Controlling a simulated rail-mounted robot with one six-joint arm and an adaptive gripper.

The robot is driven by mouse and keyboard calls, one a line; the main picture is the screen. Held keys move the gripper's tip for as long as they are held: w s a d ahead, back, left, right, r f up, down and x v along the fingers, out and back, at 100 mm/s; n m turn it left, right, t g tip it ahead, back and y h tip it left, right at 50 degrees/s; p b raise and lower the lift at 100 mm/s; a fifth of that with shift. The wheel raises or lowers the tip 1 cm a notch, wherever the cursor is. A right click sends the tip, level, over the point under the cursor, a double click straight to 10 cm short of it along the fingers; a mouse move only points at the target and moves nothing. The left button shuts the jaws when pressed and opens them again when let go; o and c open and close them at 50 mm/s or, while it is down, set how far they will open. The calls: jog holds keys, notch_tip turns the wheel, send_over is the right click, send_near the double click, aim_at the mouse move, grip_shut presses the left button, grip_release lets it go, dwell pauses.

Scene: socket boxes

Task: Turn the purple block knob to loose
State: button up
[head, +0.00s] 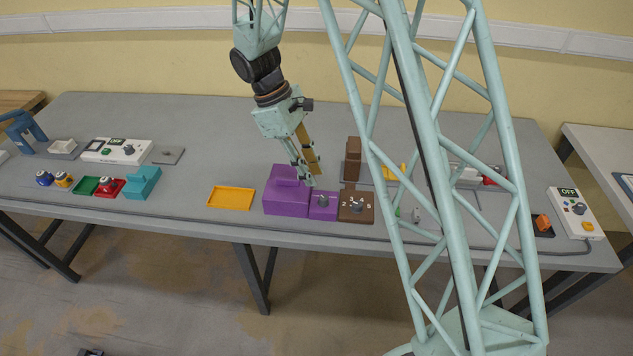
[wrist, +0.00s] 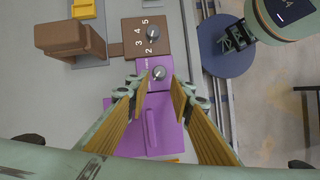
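The purple block (head: 285,203) sits near the table's front edge. It has a tall body and a low panel on its right. A grey round knob (head: 323,201) stands on that panel; in the wrist view the knob (wrist: 158,72) shows its pointer, with small unreadable lettering beside it. My gripper (head: 312,182) points down above the panel. In the wrist view my gripper (wrist: 158,86) is open and empty, its two yellow-padded fingers spread to either side of the panel. The knob lies just beyond the fingertips, roughly midway between them; contact is not visible.
A brown block (head: 356,205) with a numbered knob adjoins the purple panel on the right, with a tall brown part (head: 353,160) behind. A yellow tray (head: 231,197) lies to the left. My lattice structure hides part of the table's right side. The table behind the purple block is clear.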

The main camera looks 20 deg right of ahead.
jog(key=shift+v, duration=1.4)
jog(key=s+d+r+m+t+y, duration=0.1)
jog(key=s+d+r+m+t, duration=0.15)
jog(key=s+r, duration=0.7)
jog(key=s+d+r+m+t+y, duration=0.1)
jog(key=s+r+m, duration=0.35)
jog(key=r, duration=0.85)
jog(key=s+r+m+t+b, duration=0.1)
jog(key=s+r, duration=0.2)
jog(key=s, duration=0.8)
jog(key=s+r+m+t+y, duration=0.1)
jog(key=s+r+m+t, duration=0.1)
jog(key=s, duration=0.9)
jog(key=shift+d+r+m+y+b, duration=0.2)
jog(key=shift+r+m+y+b, duration=0.15)
jog(key=shift+r, duration=0.4)
